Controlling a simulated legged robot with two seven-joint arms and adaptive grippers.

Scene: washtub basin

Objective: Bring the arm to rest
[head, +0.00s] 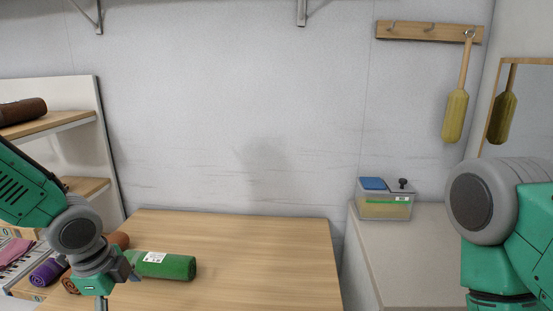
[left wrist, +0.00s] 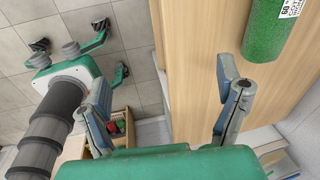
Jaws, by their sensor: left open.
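My left arm comes in from the left in the head view, with its left gripper (head: 118,280) low beside the left end of a green roll (head: 172,267). The roll has a white label and lies on the wooden table (head: 250,265). In the left wrist view the left gripper (left wrist: 165,82) has its two fingers wide apart with nothing between them. The green roll (left wrist: 268,32) is beyond the right finger there, apart from it. My right arm shows at the right edge of the head view, but its gripper is out of the frame.
A shelf unit (head: 112,150) with brown and purple rolls (head: 47,272) stands at the left. A clear box (head: 385,200) sits on the grey counter (head: 410,255) at right. A brush (head: 456,115) hangs from a hook rack (head: 400,29). The table's middle and right are clear.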

